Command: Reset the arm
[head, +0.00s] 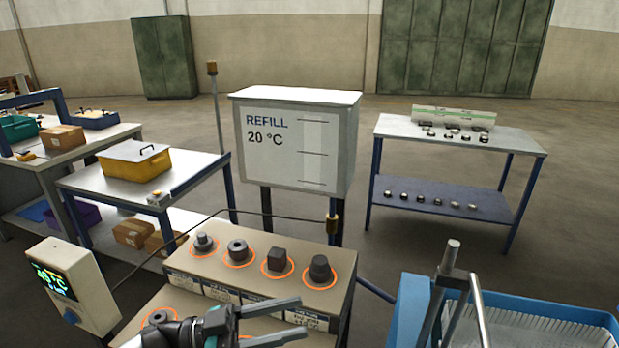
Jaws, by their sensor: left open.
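My left gripper (301,319) comes in at the bottom of the head view, over the front of the beige bench (228,282). Its two grey fingers are apart, point to the right and show nothing between them. Several dark billets stand in a row on the bench behind the gripper, each within an orange ring: a stepped round one (204,242), a low round one (239,250), a square one (277,260) and a cylinder (320,268). The gripper is apart from this row. Another orange ring (160,318) is partly hidden by my arm. My right gripper is not seen.
A display box (71,287) stands at left. A white REFILL cabinet (293,143) stands behind the bench. A blue basket (548,318) with a metal upright (452,258) is at right. A side table (155,195) holds a yellow bin (133,165); a rack (500,138) holds small parts.

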